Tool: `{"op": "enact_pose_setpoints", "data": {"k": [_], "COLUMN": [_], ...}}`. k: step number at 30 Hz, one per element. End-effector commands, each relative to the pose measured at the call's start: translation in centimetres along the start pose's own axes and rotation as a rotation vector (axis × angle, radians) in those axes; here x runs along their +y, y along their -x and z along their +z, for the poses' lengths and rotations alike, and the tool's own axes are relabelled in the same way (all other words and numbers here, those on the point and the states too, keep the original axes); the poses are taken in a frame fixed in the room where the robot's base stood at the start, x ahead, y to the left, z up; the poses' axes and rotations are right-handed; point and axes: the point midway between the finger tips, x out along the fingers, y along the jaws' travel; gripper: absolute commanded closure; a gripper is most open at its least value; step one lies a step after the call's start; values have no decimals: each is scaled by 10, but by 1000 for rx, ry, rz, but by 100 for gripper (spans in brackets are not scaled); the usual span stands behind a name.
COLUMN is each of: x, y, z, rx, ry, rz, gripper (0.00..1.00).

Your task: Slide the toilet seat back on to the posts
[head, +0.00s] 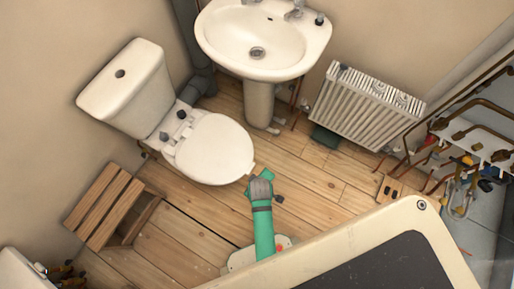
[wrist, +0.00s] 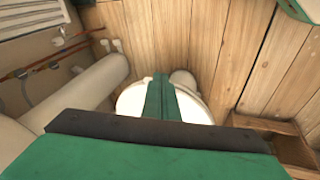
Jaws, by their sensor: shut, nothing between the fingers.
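The white toilet seat (head: 214,150) lies flat over the bowl in the head view. Two dark knob-like pieces, (head: 181,114) and (head: 163,135), show at its rear by the cistern; I cannot tell whether they are the posts or how the seat meets them. My gripper (head: 255,171) is at the seat's front right edge, empty; whether it touches the seat is unclear. In the wrist view my green fingers (wrist: 160,84) are pressed together in front of a white rounded surface of the toilet (wrist: 194,108), hiding its middle.
A wooden step stool (head: 102,205) stands left of the toilet. The basin (head: 262,40) on its pedestal is behind, with a radiator (head: 365,108) to the right and pipework (head: 470,140) beyond. Bare wooden floor (head: 300,170) lies right of my gripper.

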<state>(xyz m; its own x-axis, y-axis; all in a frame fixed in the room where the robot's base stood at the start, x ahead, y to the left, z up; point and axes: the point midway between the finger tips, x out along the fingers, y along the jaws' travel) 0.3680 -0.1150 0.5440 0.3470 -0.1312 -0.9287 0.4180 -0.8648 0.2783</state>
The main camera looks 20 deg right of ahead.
Motion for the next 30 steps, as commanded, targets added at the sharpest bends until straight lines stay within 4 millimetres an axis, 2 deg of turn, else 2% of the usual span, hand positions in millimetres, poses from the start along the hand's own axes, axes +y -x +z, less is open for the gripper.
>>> {"op": "enact_pose_setpoints", "data": {"k": [1,5,13,20,30], "x": [13,33,60,61,44], "y": [-8,-19,-17,-24,-77], "z": [-6,-10,-18,-16,-2], "rx": [-33,-122,-213,-228,-228], "ry": [19,79,160,174,173], "rz": [-28,-126,-279,-310,-310], "gripper": [100,100,100,100,100]}}
